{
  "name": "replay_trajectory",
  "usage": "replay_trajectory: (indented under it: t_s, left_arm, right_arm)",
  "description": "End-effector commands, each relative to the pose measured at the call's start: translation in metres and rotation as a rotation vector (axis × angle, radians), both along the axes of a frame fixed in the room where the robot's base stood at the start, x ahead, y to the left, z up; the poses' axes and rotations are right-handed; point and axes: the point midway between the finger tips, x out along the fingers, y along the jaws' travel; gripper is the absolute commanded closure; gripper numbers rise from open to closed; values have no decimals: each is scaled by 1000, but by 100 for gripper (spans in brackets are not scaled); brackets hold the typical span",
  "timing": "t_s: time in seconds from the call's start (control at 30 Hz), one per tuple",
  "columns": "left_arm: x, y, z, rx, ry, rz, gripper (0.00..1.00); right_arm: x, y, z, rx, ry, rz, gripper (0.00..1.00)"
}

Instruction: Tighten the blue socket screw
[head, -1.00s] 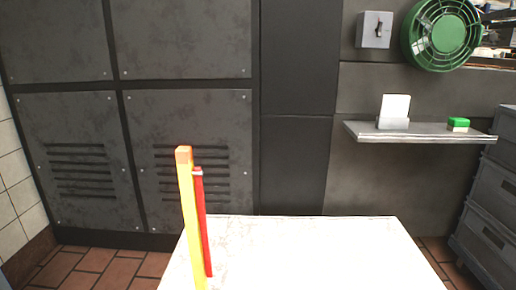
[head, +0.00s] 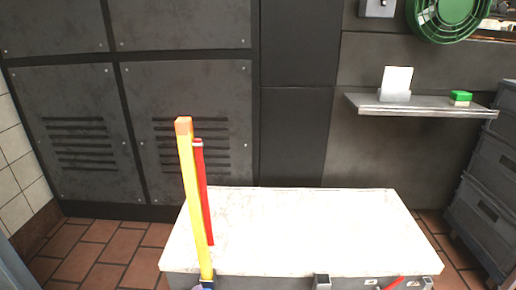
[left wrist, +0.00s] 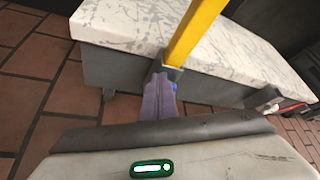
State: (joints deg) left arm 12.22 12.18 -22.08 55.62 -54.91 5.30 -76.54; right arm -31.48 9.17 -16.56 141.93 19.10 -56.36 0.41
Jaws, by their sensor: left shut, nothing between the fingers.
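A blue socket screw (left wrist: 174,86) shows as a small blue bit in the left wrist view, on the socket at the foot of the yellow post. The yellow post (head: 193,205) has an orange top and stands at the front left of the marble-topped table (head: 300,230); its lower part (left wrist: 195,30) shows in the left wrist view. My left gripper (left wrist: 160,80) is shut and empty, its purple-grey fingers right beside the screw and partly covering it. I cannot tell whether they touch it. My right gripper is not in view.
A red post (head: 206,205) stands just behind the yellow one. A bracket (head: 322,282) and a red handle (head: 394,282) are on the table's front side. The tabletop is otherwise clear.

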Motion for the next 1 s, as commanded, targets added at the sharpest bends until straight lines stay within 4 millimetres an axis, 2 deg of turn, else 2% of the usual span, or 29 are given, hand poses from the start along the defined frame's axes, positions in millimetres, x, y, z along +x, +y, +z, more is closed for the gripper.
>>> replay_trajectory:
  t_s: [0.6,1.0]
  left_arm:
    - [-1,-18,6,0,1,-3,100]
    - [-1,-19,5,0,2,-1,100]
  right_arm:
    - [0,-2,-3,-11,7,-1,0]
    - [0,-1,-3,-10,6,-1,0]
